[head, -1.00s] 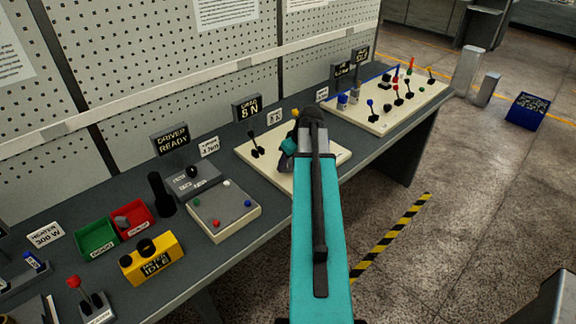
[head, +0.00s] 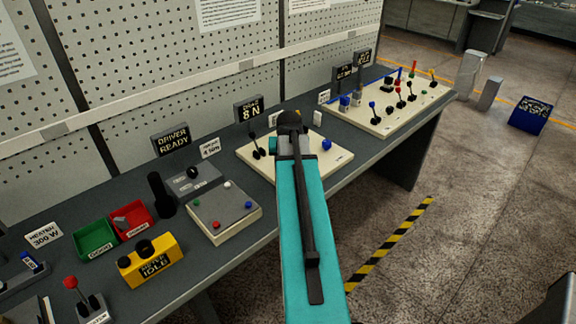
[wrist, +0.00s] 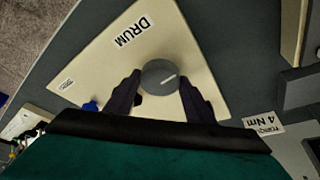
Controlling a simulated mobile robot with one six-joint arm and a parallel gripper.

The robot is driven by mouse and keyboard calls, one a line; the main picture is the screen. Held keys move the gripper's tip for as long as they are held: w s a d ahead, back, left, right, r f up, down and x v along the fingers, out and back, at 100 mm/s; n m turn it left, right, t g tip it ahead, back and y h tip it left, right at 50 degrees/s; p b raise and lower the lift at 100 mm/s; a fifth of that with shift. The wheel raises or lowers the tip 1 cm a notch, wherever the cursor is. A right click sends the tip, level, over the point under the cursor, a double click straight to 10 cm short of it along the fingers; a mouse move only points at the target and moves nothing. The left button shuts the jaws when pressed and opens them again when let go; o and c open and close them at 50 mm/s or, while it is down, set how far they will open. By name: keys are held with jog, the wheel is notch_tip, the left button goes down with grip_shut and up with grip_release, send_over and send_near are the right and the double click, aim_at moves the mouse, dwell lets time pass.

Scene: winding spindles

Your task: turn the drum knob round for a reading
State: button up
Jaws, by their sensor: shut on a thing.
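The drum knob (wrist: 158,84) is a round grey disc with a short white mark on its top. It stands on a cream panel (wrist: 98,70) lettered DRUM in the wrist view. My gripper (wrist: 160,79) has one dark finger on each side of the knob and is shut on it. In the head view the same cream panel (head: 337,158) lies on the bench, and my teal arm reaches over it, hiding the knob and the fingers. A display (head: 248,109) behind the panel reads 8 N.
On the panel, a black lever (head: 257,148) stands left of my arm and a blue knob (head: 326,144) right of it. A cream board (head: 380,122) with several levers lies farther right. A grey box (head: 222,212) and yellow box (head: 152,262) stand nearer, left.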

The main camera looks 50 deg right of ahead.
jog(key=m, duration=0.2)
jog(key=m+g+b, duration=0.1)
jog(key=m, duration=0.1)
jog(key=m+g+h, duration=0.1)
jog(key=m, duration=0.1)
jog(key=shift+w+a+m, duration=0.15)
jog(key=shift+w+m, duration=0.15)
jog(key=shift+w, duration=0.05)
jog(key=m+g, duration=0.1)
jog(key=m, duration=0.1)
jog(key=m+b, duration=0.1)
jog(key=shift+w+m+g, duration=0.2)
jog(key=shift+m+g, duration=0.2)
jog(key=m+g+b, duration=0.1)
jog(key=m, duration=0.2)
jog(key=shift+w+f+b, duration=0.1)
jog(key=shift+w+b, duration=0.05)
jog(key=shift+b, duration=0.2)
jog(key=m, duration=0.2)
jog(key=m+g+y+b, duration=0.1)
jog(key=m, duration=0.1)
jog(key=m+g, duration=0.1)
jog(key=m, duration=0.1)
jog(key=shift+w+d+y+b, duration=0.2)
jog(key=shift+d+y+b, duration=0.05)
jog(key=shift+y+b, duration=0.15)
jog(key=shift+d+m+g+y+b, duration=0.1)
jog(key=shift+m+g+y+b, duration=0.4)
jog(key=shift+m, duration=1.8)
jog(key=shift+y, duration=0.3)
